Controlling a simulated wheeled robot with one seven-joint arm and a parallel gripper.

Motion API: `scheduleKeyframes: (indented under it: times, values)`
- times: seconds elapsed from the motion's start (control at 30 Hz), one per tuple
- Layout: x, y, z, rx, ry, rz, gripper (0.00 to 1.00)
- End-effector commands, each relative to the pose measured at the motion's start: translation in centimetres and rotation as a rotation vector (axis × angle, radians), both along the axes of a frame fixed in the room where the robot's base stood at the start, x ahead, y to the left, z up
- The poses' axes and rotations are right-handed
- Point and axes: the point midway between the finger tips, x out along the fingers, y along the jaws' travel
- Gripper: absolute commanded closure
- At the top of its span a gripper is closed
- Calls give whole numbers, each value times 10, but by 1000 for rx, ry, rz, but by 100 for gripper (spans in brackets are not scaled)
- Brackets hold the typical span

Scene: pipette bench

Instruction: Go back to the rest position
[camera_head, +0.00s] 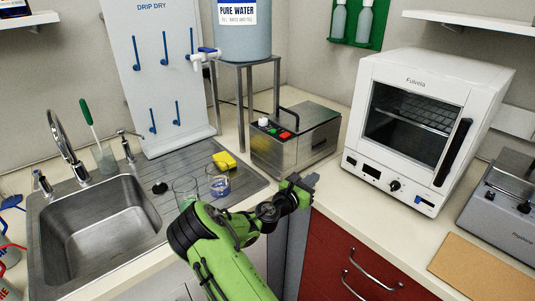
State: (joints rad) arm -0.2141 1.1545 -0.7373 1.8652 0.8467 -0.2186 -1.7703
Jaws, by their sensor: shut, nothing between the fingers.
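My gripper (311,181) is at the end of my green arm, in front of the counter's front edge, near the middle of the picture. It points to the right and is shut with nothing held. It is apart from the beakers and from the metal bath box (296,142) behind it. The arm comes up from the bottom of the picture.
A clear beaker (184,188) and one with blue liquid (219,186) stand left of my gripper by the sink (100,225). A yellow sponge (224,160) lies behind them. A white oven (410,125) stands right. Red drawers (350,262) are below the counter.

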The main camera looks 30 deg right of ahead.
Motion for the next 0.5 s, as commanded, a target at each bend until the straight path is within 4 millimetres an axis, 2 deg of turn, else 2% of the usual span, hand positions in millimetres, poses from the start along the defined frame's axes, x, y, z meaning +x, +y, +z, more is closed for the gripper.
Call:
scheduleKeyframes:
  times: [0.17, 0.27, 0.37, 0.47, 0.5]
  values:
    - [0, 0, 0, 4, -5, -2, 100]
    - [-11, 0, 6, 94, -109, -46, 100]
    - [-34, 11, 13, 325, -363, -157, 100]
    - [-55, 41, 18, 605, -650, -299, 100]
    - [-62, 56, 22, 712, -751, -355, 100]
